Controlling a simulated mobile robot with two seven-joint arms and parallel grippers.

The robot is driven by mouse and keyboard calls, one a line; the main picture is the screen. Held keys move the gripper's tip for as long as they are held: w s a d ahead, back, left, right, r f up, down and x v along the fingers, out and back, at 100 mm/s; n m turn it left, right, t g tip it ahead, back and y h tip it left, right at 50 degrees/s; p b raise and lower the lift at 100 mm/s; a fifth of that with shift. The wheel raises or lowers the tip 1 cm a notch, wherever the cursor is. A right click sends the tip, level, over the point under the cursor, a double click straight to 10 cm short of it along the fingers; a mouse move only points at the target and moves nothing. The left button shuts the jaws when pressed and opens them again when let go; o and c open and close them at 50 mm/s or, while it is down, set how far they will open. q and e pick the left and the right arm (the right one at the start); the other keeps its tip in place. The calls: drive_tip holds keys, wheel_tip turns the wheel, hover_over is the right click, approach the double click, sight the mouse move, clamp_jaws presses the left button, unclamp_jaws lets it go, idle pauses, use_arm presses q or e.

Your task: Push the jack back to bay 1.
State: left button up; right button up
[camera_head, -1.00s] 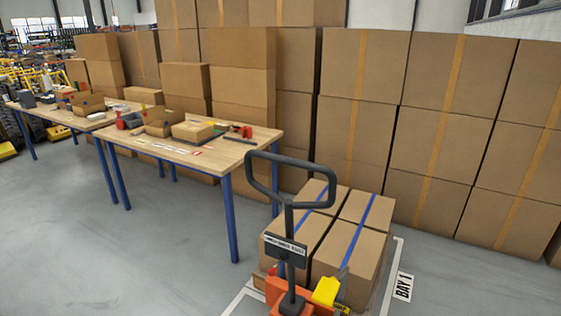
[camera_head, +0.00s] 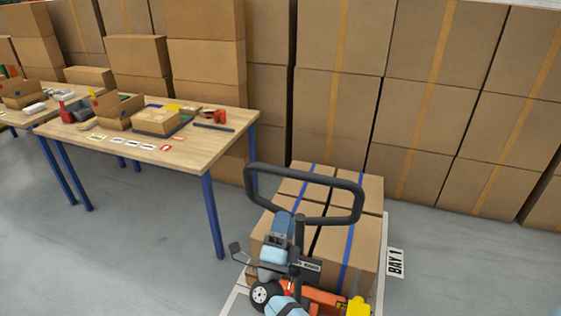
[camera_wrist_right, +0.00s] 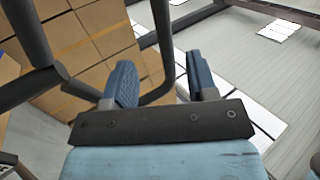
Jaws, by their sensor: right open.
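The orange pallet jack (camera_head: 325,298) stands under a pallet load of brown boxes with blue straps (camera_head: 366,241). Its black loop handle (camera_head: 345,217) rises upright in front of the load. The load is within the white floor outline, beside the BAY 1 sign (camera_head: 395,262). My right gripper (camera_head: 290,222) is open just below the handle loop, beside the shaft; contact cannot be told. My left gripper is out of view.
A workbench (camera_head: 185,150) with blue legs stands to the left, holding open boxes and tools. Stacked cartons (camera_head: 430,110) form a wall behind the load. Grey floor (camera_head: 130,255) is clear at the left front and to the right.

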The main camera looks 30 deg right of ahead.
sight(300, 175)
drive_tip(key=shift+m+g+h, duration=0.3)
drive_tip(key=p+x, duration=0.3)
drive_tip(key=x, duration=0.9)
drive_tip(key=shift+d+r, duration=0.2)
drive_tip(key=shift+r, duration=0.1)
drive_tip(key=shift+w+d+r+p, duration=0.35)
drive_tip(key=shift+w+d+p, duration=0.05)
drive_tip(key=shift+d, duration=0.1)
